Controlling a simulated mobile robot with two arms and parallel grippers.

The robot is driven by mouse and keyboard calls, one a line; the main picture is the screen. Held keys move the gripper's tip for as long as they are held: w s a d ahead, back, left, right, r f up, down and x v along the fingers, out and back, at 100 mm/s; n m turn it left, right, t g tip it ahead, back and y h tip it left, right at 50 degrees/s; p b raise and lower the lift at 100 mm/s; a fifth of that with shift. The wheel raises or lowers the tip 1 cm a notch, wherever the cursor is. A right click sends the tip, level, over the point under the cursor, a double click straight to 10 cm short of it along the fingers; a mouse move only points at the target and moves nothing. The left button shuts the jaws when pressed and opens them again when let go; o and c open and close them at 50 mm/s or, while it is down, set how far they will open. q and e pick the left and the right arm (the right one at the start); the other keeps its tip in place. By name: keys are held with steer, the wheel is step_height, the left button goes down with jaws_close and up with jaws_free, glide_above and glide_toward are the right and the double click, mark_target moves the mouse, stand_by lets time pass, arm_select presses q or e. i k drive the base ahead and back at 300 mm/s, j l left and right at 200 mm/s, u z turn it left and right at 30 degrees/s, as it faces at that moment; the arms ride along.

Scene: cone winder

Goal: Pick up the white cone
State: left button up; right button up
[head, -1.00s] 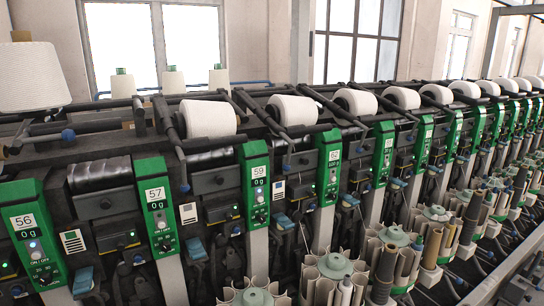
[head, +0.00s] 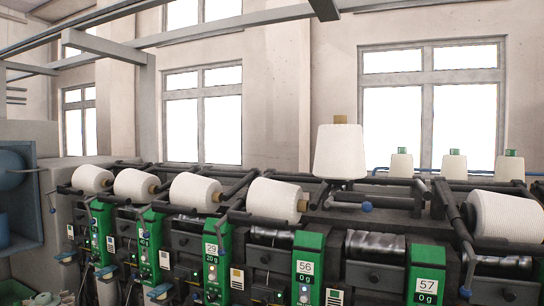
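A large white cone (head: 339,152) stands upright on top of the winder, right of centre in the head view, above the stations marked 56 and 57. A tan core end shows at its top. Other white cones lie on their sides in the winding stations: one left of it (head: 275,199), one further left (head: 195,192), and a large one at the right edge (head: 506,215). Neither of my grippers is in view.
The winder's dark bars and rails (head: 370,198) run around the upright cone. Smaller white cones with green tops (head: 454,164) stand behind at right. Grey beams (head: 250,35) cross overhead. A blue-grey machine (head: 22,190) stands at left.

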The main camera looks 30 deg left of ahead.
mark_target(340, 154)
steer(key=u, duration=0.4)
steer(key=z, duration=0.75)
steer(key=j+z, duration=0.3)
steer(key=k+j+z, duration=0.15)
steer(key=j+z, duration=0.2)
steer(key=k+j+z, duration=0.15)
steer(key=j+z, duration=0.15)
steer(key=k+j+z, duration=0.15)
steer(key=z, duration=0.15)
steer(key=k+j, duration=0.4)
steer(key=j, duration=0.2)
steer(key=i, duration=0.5)
